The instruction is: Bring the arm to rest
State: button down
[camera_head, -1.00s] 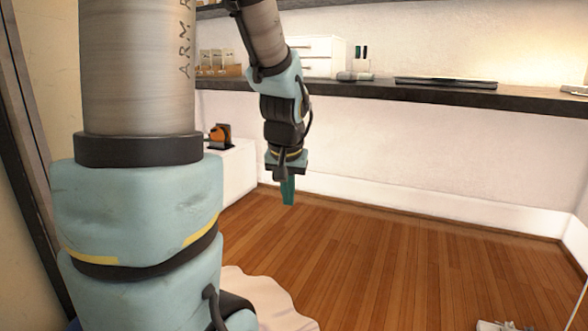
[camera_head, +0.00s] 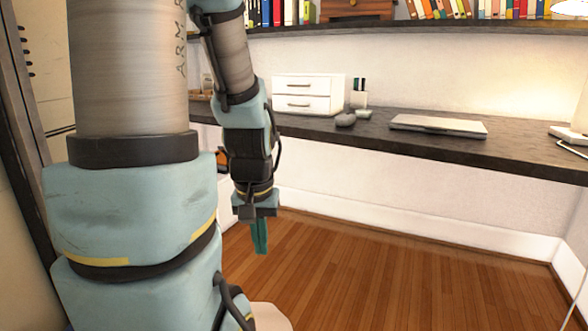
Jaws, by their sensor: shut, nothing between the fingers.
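My gripper (camera_head: 260,238) hangs at the end of my arm, pointing down, left of the middle of the view. Its teal fingers are together with nothing between them. It is in front of the low white wall below the dark desk (camera_head: 400,137), with the wooden floor (camera_head: 370,275) behind its tips. My large upper arm link fills the left side and hides what is behind it.
A white drawer unit (camera_head: 305,94), a pen cup (camera_head: 358,96), a grey rounded object (camera_head: 345,119) and a closed laptop (camera_head: 438,125) stand on the desk. Books (camera_head: 285,12) line the shelf above. The floor to the right is clear.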

notch_tip(320, 180, up, 26)
jog(key=p, duration=2.3)
jog(key=shift+p, duration=0.3)
jog(key=c, duration=1.6)
grip_release()
